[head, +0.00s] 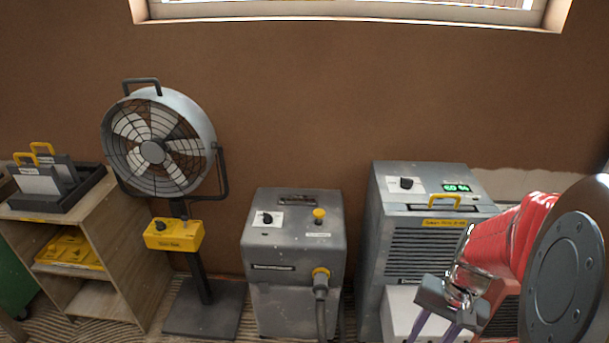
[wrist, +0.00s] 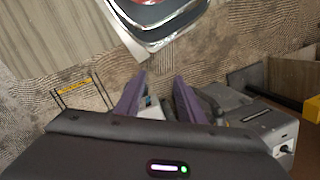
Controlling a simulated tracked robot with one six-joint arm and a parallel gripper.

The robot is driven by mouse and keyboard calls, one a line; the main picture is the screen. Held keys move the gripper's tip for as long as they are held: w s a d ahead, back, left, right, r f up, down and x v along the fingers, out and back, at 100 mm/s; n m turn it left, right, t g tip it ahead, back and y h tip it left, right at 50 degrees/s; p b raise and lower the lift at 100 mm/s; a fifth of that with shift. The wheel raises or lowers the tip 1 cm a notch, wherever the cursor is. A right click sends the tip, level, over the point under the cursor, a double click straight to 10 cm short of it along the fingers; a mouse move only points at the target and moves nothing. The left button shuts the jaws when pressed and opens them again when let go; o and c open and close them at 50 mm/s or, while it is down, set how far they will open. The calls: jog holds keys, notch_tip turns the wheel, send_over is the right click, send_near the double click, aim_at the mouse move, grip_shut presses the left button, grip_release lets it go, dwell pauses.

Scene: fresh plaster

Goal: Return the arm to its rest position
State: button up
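My red arm (head: 500,240) reaches in from the right edge of the head view, in front of the grey dehumidifier-like unit. My gripper (head: 434,331) points downward at the bottom of that view, and its purple fingertips are cut off by the frame edge. In the wrist view both purple fingers of my gripper (wrist: 159,76) show with a clear gap between them. Nothing is held at the tips. Patterned floor shows beyond them, and a small pale thing shows lower between the fingers, its contact unclear.
A grey vented unit (head: 400,215) with a green display stands behind my arm. A smaller grey machine (head: 295,265) with a hose, a pedestal fan (head: 150,150) and a wooden shelf (head: 115,240) stand leftward along the brown wall (head: 290,100). A wire rack (wrist: 80,92) shows in the wrist view.

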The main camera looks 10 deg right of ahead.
jog(key=a+r+n+t+h, duration=0.2)
jog(key=a+r+n+t, duration=0.4)
jog(key=a+r, duration=1)
jog(key=shift+w+a+r+n, duration=0.15)
jog(key=shift+w+r+n, duration=0.25)
jog(key=shift+r+n, duration=0.5)
jog(key=shift+f, duration=0.15)
